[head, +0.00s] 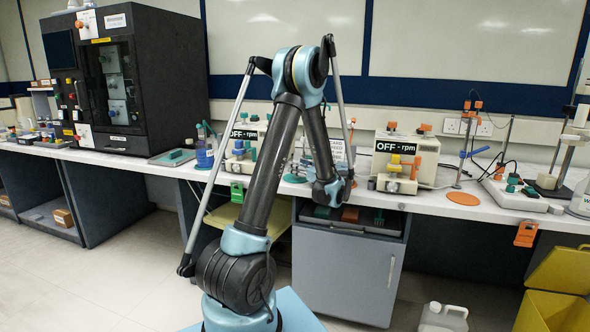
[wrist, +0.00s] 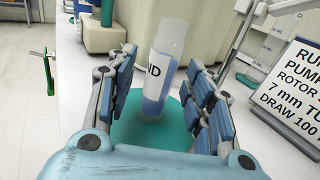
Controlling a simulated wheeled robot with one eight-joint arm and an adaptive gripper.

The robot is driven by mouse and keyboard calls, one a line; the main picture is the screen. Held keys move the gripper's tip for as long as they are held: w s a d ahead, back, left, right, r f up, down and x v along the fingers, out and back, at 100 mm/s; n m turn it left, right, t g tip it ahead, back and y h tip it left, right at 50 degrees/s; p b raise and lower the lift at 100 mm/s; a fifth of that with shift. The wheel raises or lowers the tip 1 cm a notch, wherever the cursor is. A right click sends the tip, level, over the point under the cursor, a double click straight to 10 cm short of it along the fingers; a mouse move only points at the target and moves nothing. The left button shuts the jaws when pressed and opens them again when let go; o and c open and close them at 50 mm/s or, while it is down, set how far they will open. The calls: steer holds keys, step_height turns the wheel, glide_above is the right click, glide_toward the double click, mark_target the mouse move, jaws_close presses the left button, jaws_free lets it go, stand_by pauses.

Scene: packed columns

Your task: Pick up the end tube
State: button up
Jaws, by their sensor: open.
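A clear tube (wrist: 160,75) with blue liquid in its lower part stands slightly tilted in the wrist view. The visible part of its white label reads "ID"; the rest is turned out of sight. Its foot is over a green round pad (wrist: 130,128) on the bench. My gripper (wrist: 160,66) is open, with one finger on each side of the tube and a gap on both sides. In the head view my gripper (head: 330,190) is low at the bench front, and I cannot make out this tube there.
A white text sign (wrist: 292,90) stands close on the right of my gripper. Cream equipment (wrist: 103,36) stands behind. A pump box marked OFF (head: 402,150) is to the right in the head view. A green clip (wrist: 47,75) hangs at the bench edge.

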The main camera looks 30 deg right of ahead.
jaws_close()
